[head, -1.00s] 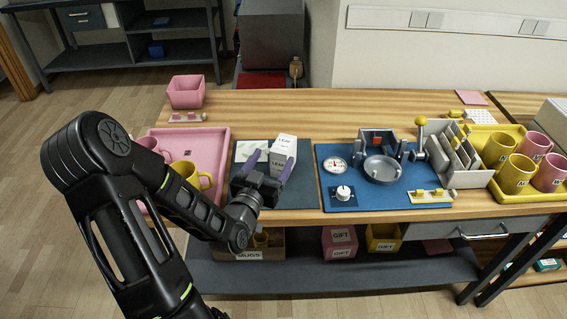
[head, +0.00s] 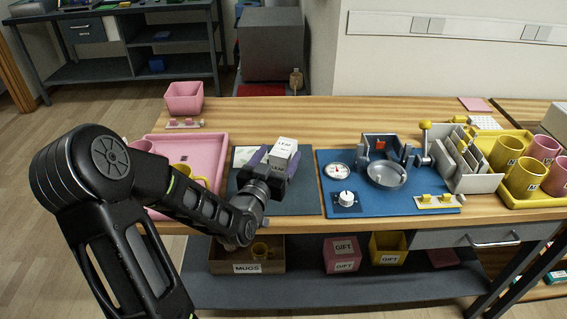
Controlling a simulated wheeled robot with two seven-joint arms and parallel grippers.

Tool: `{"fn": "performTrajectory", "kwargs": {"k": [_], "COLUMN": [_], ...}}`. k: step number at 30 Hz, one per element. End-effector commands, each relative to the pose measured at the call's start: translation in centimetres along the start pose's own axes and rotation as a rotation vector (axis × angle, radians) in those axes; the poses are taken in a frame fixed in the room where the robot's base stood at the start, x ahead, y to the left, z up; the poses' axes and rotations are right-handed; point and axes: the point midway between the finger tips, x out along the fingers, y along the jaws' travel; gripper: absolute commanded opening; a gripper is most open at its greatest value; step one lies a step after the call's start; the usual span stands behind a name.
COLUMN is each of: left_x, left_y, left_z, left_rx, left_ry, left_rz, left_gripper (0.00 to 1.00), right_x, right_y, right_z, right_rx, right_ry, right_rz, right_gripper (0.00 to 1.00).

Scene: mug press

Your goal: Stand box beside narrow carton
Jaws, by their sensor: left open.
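A white box (head: 284,148) with a printed label on its top stands upright on the dark grey mat (head: 303,196). My left gripper (head: 275,160) is at the box's near side. The gripper body hides the lower part of the box. I cannot make out a separate narrow carton; a pale flat patch (head: 243,155) shows left of the box. My right gripper is not in view.
A pink tray (head: 217,143) with mugs lies to the left, partly behind my arm. A blue press mat (head: 330,160) with a dial and a round dish is to the right. A pink bin (head: 184,98) stands at the back left.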

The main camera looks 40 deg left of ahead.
Motion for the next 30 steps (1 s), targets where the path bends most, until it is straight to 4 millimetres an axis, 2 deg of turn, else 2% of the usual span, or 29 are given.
{"fn": "performTrajectory", "kwargs": {"k": [3, 6, 24, 30], "left_x": [1.7, 2.5, 2.5, 2.5], "left_y": [0.0, 0.0, 0.0, 0.0], "left_z": [0.3, 0.1, 0.1, 0.1], "left_rx": [-0.002, -0.001, 0.000, 0.000], "left_ry": [0.000, 0.000, -0.001, -0.001], "left_rz": [0.000, 0.000, 0.000, 0.000], "left_gripper": [0.73, 0.73, 0.73, 0.56], "right_x": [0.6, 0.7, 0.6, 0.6], "right_y": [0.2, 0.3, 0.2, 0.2], "right_z": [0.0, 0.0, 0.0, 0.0], "right_rx": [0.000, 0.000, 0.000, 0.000], "right_ry": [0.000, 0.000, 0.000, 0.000], "right_rz": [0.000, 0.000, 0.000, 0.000], "right_gripper": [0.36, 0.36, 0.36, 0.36]}}
